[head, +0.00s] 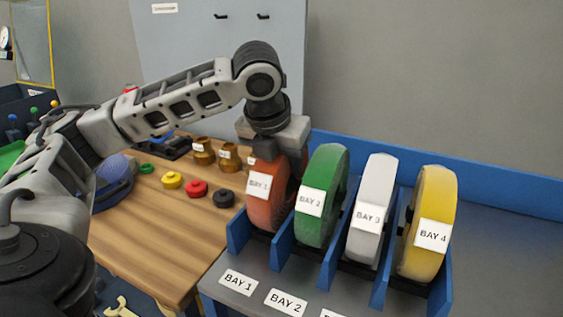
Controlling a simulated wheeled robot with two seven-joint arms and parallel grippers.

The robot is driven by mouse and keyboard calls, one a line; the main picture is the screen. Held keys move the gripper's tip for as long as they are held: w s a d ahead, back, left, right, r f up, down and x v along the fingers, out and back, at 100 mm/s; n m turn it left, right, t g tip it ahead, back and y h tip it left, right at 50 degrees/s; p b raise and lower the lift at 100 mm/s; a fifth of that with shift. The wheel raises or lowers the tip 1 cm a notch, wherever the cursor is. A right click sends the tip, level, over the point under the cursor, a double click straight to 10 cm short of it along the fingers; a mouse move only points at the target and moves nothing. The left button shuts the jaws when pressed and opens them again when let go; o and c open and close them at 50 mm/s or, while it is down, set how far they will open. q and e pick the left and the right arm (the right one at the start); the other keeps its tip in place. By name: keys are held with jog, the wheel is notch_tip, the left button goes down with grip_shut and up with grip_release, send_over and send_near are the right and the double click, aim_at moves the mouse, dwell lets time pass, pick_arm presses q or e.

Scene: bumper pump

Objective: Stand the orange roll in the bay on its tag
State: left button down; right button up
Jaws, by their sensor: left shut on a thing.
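The orange roll (267,209) is upright with a white tag reading BAY 1. It is in or just above the leftmost slot of the blue rack (237,229), behind the BAY 1 label (239,282) on the grey surface. Whether its bottom rests on the slot floor I cannot tell. My left gripper (272,152) is shut on the top of the orange roll from above and hides its upper edge. My right gripper is not in view.
Green (321,220), white (370,238) and yellow (424,260) rolls tagged BAY 2, BAY 3 and BAY 4 stand to the right, separated by blue dividers. A wooden table (150,240) at left holds coloured knobs and brass parts.

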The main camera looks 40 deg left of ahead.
pick_arm(q)
jog(key=c, duration=0.8)
grip_release()
jog(key=shift+c, duration=0.2)
jog(key=p+v, duration=0.2)
jog(key=v, duration=0.9)
jog(key=shift+r, duration=0.4)
jog(key=shift+s+r, duration=0.15)
jog(key=shift+s, duration=0.1)
